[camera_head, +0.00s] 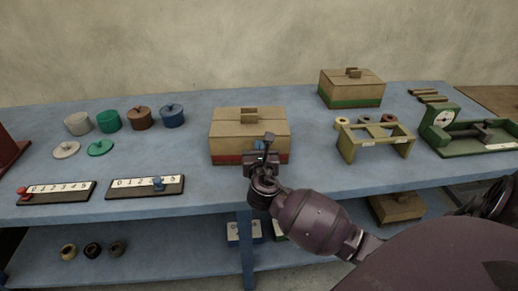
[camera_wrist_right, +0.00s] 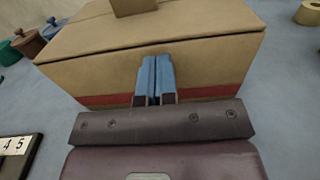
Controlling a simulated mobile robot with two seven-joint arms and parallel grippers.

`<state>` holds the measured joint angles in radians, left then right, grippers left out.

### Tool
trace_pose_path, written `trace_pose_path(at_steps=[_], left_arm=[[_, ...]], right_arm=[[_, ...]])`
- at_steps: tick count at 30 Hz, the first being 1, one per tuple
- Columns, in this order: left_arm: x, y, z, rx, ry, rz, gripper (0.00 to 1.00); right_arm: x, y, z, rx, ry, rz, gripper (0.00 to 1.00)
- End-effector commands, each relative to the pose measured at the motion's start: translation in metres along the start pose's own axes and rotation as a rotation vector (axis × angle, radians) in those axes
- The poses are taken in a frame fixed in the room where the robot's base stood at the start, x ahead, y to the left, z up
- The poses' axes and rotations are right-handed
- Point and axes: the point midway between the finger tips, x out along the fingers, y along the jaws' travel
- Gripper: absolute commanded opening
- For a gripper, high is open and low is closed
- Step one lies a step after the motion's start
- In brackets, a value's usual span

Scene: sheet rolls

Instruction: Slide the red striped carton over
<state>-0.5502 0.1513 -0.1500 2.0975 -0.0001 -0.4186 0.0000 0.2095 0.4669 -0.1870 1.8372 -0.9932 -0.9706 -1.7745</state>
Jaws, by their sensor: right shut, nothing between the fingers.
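The red striped carton (camera_head: 232,145) is a tan box with a closed lid, a small block handle on top and a red band along its lower edge. It sits on the blue table near the middle. In the right wrist view the carton (camera_wrist_right: 95,65) fills the upper part. My right gripper (camera_head: 265,152) is shut and empty at the carton's front face, right of its middle. Its blue fingertips (camera_wrist_right: 154,62) are at or very close to the front face; I cannot tell if they touch. My left gripper is not in view.
A green striped carton (camera_head: 351,91) stands at the back right. A yellow-green rack (camera_head: 375,146) and a green scale (camera_head: 443,133) stand to the right.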

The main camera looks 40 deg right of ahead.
Motion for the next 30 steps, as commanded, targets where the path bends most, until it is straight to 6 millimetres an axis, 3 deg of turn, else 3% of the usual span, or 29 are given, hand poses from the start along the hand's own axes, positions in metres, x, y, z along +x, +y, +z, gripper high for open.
trace_pose_path(at_steps=[5,30], left_arm=[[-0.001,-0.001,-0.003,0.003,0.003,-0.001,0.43],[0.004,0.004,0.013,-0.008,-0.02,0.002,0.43]], right_arm=[[0.018,0.001,0.002,0.0,-0.003,-0.001,0.0],[0.19,0.001,-0.005,-0.004,0.003,0.0,0.0]])
